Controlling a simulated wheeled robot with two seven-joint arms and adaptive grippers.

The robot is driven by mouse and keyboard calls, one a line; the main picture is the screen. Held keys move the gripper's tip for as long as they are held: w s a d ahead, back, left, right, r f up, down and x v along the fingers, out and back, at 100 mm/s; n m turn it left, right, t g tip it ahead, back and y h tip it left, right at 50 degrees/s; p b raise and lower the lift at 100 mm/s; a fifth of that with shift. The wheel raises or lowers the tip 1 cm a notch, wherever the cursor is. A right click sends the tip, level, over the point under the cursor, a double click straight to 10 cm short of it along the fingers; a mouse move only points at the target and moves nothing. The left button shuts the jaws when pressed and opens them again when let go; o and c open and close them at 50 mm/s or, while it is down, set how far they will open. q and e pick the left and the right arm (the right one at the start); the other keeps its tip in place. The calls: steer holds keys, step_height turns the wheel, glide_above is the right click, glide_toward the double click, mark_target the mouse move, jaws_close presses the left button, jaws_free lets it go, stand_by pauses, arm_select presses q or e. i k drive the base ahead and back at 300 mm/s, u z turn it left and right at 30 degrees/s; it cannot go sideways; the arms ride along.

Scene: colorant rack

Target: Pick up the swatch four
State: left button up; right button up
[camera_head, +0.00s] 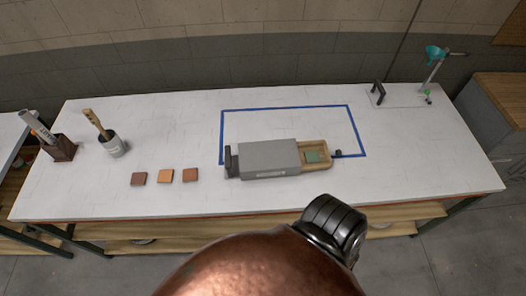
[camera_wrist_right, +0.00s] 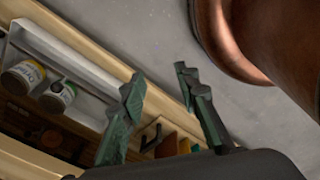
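A green square swatch (camera_head: 312,156) lies in the open tan drawer (camera_head: 323,147) of a grey box (camera_head: 268,158). No number is readable on any swatch, so I cannot tell which is four. My right gripper (camera_wrist_right: 160,80) shows in the wrist view with its dark green fingers apart and nothing between them. It is away from the swatches seen on the tabletop. My left gripper is not in view.
A dark holder (camera_head: 60,148) and a grey cup with a brush (camera_head: 113,146) stand at the table's left. A stand with a teal funnel (camera_head: 436,54) is at the back right. Blue tape (camera_head: 290,107) outlines an area around the box. Jars (camera_wrist_right: 22,76) sit on a shelf.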

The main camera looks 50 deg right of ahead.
mark_target(311, 157)
steer(key=u, duration=1.35)
steer(key=k, duration=2.05)
steer(key=z, duration=0.75)
